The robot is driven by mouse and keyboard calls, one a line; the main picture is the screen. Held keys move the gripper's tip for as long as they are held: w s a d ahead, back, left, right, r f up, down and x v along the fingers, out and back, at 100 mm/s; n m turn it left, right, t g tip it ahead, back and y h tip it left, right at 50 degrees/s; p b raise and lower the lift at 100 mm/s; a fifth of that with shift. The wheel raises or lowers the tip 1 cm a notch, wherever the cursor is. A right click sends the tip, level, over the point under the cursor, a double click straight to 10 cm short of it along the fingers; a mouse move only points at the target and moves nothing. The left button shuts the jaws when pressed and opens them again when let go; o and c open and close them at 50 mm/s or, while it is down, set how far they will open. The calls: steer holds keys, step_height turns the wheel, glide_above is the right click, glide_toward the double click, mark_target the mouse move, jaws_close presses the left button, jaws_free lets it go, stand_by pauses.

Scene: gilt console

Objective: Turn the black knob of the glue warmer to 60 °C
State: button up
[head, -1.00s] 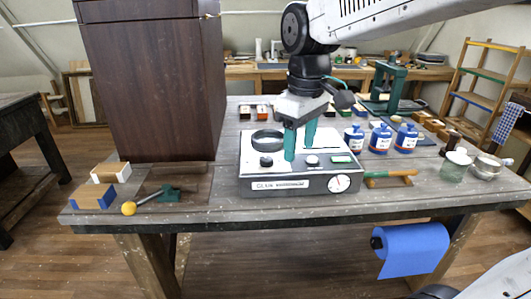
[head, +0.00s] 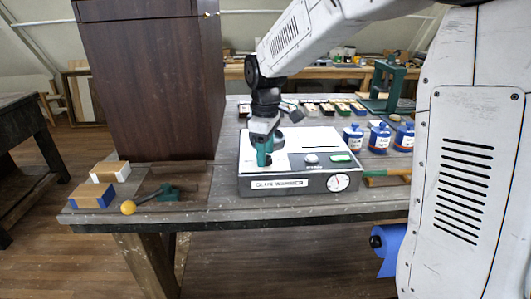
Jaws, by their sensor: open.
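The glue warmer (head: 292,166) is a pale box with a lettered front on the workbench. Its round gauge (head: 338,182) is at the front right, and a pale round control (head: 311,158) and a green switch (head: 341,157) are on top. My gripper (head: 264,160) points down at the left of the top panel, with its green fingertips at the black knob's place. The fingers line up one behind the other from here, and the jaws are open. The knob is hidden behind them, so its setting and any contact cannot be told. The gauge's scale is too small to read.
A tall dark cabinet (head: 155,85) stands left of the warmer. Blue-and-white bottles (head: 379,138) and a green-handled tool (head: 385,176) are to its right. A mallet-like tool (head: 150,200) and two blocks lie front left. My arm hides the bench's right end.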

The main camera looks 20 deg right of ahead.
steer(key=shift+f, duration=0.4)
steer(key=c, duration=1)
steer(key=shift+o, duration=0.2)
